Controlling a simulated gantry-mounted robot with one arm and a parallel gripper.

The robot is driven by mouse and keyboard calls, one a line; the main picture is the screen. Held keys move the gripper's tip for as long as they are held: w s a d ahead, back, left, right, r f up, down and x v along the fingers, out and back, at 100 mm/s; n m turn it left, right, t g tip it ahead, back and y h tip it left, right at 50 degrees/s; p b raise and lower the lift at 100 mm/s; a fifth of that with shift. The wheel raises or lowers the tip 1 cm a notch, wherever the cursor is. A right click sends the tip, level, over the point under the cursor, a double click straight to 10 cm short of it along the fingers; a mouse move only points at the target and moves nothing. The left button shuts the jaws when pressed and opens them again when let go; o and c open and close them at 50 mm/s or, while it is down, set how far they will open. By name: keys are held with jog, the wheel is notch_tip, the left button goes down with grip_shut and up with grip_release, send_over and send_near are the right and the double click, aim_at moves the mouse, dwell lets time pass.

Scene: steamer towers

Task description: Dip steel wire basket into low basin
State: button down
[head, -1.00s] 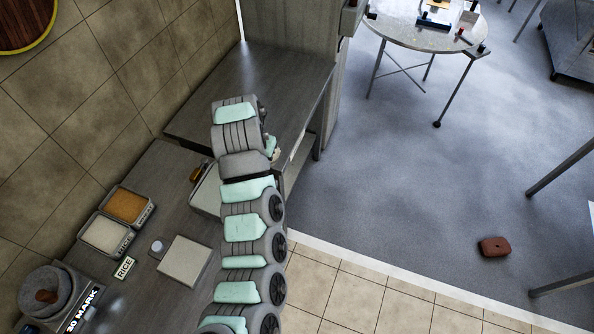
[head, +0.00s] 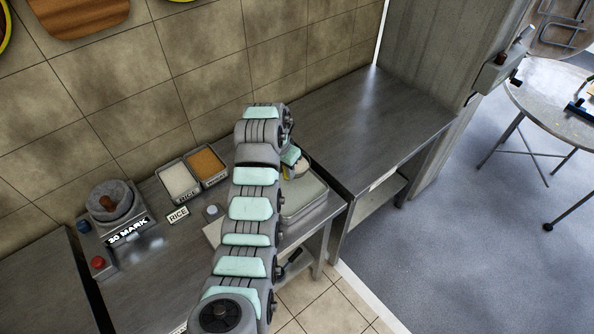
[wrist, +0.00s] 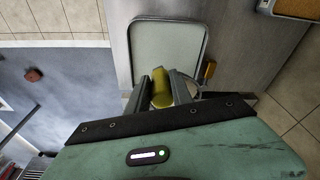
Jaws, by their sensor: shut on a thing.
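My gripper (wrist: 161,80) is shut on a thick yellow-green handle (wrist: 162,92), seen between its two fingers in the wrist view. I take this to be the steel wire basket's handle; the wire part cannot be made out. The low basin (wrist: 150,27) is a shallow grey tray with rounded corners, just beyond the fingertips. In the head view the low basin (head: 308,203) sits at the counter's right end. There my arm hides most of the gripper, beside the basin's back edge; a small yellow bit and a pale round shape show there.
A bare steel table (head: 375,120) stands to the right. A tiled wall runs behind.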

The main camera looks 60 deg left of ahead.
aim_at(285, 176)
jog(key=shift+f, duration=0.1)
jog(key=shift+f+b, duration=2.1)
jog(key=shift+f, duration=3.25)
jog(key=shift+r+p, duration=0.85)
jog(key=shift+r, duration=2.1)
jog(key=shift+r, duration=0.1)
